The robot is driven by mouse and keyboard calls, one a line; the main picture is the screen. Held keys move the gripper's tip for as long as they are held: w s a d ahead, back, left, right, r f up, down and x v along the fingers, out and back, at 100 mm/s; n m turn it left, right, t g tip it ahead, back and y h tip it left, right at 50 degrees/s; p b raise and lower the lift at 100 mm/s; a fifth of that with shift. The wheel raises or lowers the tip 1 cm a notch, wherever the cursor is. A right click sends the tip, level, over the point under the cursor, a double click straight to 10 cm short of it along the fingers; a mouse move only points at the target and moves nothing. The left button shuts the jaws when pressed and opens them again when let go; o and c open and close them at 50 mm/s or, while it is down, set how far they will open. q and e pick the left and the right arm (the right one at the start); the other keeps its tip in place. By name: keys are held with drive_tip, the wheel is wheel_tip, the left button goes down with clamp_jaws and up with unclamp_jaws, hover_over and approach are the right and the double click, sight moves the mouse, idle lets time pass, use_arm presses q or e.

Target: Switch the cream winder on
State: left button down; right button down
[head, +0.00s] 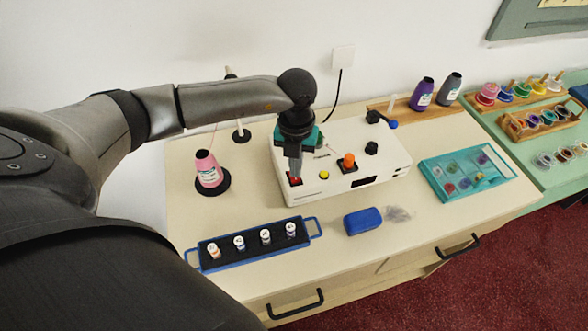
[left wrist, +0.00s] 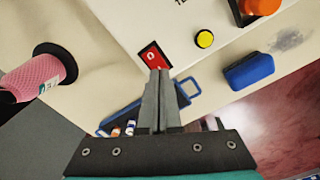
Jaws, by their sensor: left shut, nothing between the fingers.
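The cream winder (head: 345,160) stands on the counter in the middle of the head view. It has a red switch at its front left corner, a yellow button (head: 324,175), an orange knob (head: 348,161) and a black knob. The red switch (left wrist: 153,56) shows clearly in the left wrist view, with a white mark on it. My left gripper (head: 295,176) is shut and empty, pointing down at the switch. In the left wrist view its fingertips (left wrist: 160,72) are at the switch's near edge; I cannot tell whether they touch it. My right gripper is out of view.
A pink thread cone (head: 208,170) stands left of the winder. A blue-edged tray (head: 208,266) of small spools lies in front. A blue case (head: 362,221) lies front right, beside grey fluff. A teal box (head: 440,184) is at right. Purple and grey cones stand behind.

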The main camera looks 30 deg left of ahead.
sight(295, 179)
use_arm(q)
drive_tip(key=shift+f+b, duration=0.7)
drive_tip(key=shift+f, duration=0.25)
drive_tip(key=shift+r, duration=0.1)
wheel_tip(295, 179, up, 7)
drive_tip(key=p, duration=0.6)
idle(0.4)
drive_tip(key=shift+s, duration=0.1)
idle(0.4)
